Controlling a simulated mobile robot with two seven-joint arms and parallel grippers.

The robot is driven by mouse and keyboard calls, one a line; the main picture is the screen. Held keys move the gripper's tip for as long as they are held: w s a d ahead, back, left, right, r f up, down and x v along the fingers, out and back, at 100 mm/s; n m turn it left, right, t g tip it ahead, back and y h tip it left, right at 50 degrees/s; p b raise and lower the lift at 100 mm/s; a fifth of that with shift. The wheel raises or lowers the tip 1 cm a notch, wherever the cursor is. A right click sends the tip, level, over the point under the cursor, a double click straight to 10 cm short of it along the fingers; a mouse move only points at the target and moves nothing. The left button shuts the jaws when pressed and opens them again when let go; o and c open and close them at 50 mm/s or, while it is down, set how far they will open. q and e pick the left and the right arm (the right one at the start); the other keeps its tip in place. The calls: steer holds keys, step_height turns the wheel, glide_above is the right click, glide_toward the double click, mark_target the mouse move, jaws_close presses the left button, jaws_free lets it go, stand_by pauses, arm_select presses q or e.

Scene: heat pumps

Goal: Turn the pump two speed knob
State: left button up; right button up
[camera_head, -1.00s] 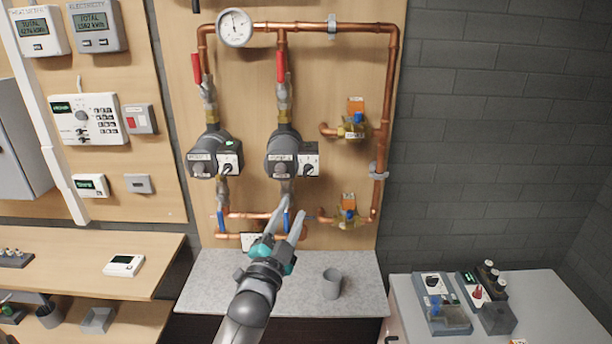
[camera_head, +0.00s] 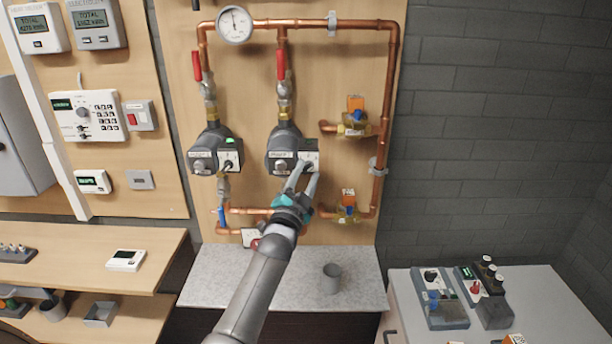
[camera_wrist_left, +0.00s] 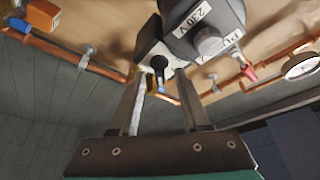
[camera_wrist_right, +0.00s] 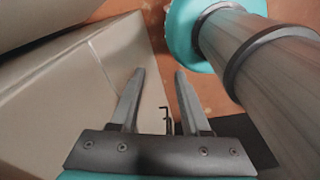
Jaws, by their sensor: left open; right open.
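Two grey pumps hang on the pipework in the head view, the left pump (camera_head: 212,145) and the right pump (camera_head: 285,147). I cannot read which is pump two. The right pump's small dark speed knob sits on a white plate (camera_head: 312,157), partly hidden by my fingers. My left gripper (camera_head: 307,170) is open, its fingertips at that plate. In the left wrist view the dark knob (camera_wrist_left: 159,63) lies between and just beyond the fingertips (camera_wrist_left: 160,80); contact is unclear. My right gripper (camera_wrist_right: 158,76) is open and empty, seen only in the right wrist view.
Copper pipes (camera_head: 390,100) frame the pumps, with red-handled valves (camera_head: 281,66) above and brass valves (camera_head: 353,128) to the right. A grey cup (camera_head: 331,279) stands on the shelf (camera_head: 210,285) below. A bench with devices (camera_head: 540,300) is at lower right.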

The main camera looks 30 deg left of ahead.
arm_select(q)
jaws_close()
stand_by(0.3)
stand_by(0.3)
